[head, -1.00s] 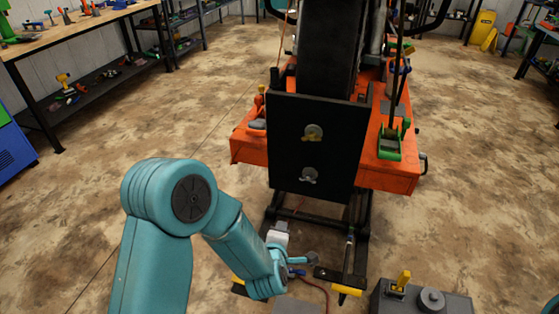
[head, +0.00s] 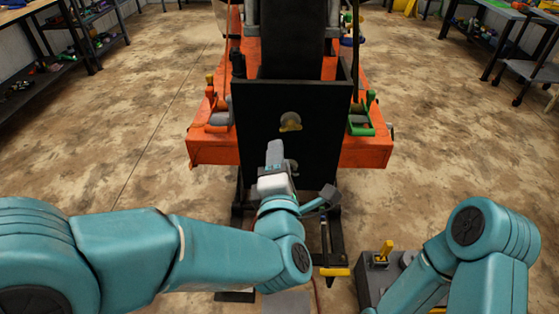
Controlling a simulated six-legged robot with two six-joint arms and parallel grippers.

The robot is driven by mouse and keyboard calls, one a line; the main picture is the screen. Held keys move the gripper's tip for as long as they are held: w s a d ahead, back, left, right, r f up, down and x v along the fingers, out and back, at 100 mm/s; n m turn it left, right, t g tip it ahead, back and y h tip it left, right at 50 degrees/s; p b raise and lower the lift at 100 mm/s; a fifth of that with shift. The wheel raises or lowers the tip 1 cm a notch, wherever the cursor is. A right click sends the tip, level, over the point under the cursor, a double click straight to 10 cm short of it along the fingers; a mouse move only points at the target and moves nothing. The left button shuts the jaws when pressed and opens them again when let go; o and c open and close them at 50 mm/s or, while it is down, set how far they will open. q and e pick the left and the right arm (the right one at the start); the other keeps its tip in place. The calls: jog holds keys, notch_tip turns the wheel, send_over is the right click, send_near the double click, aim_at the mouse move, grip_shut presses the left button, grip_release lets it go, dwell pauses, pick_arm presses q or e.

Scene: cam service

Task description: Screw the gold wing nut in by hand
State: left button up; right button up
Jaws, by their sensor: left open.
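A second fitting (head: 292,166), greyish, shows lower on the panel, partly hidden behind my left gripper. My left gripper (head: 274,153) is open, with its grey fingers pointing up and toward the panel. In the picture it lies below and slightly left of the gold wing nut, apart from it. I cannot tell its distance from the panel. My right arm shows at the lower right; its gripper is out of the frame.
An orange machine body (head: 215,150) surrounds the panel, with a green-handled clamp (head: 361,122) on its right side. A grey box with a yellow lever (head: 385,252) stands at the lower right. A yellow-ended pedal bar (head: 336,271) sits low, right of my left wrist.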

aim_at(290, 127)
pick_arm(q)
jog(key=shift+h, duration=0.3)
jog(key=w+p, duration=0.1)
jog(key=w, duration=0.1)
jog(key=w+d+p, duration=0.1)
jog(key=w+p, duration=0.1)
jog(key=w+d+r+p, duration=0.1)
jog(key=w+p, duration=0.1)
jog(key=shift+w, duration=0.2)
jog(key=shift+w+d+f+b, duration=0.1)
jog(key=shift+f+b, duration=0.1)
jog(key=shift+b, duration=0.15)
jog(key=shift+w+b, duration=0.2)
jog(key=shift+b, duration=0.25)
jog(key=shift+r, duration=0.1)
grip_shut()
jog(key=m, duration=0.2)
jog(key=shift+m, duration=0.3)
jog(key=shift+c, duration=1.5)
grip_release()
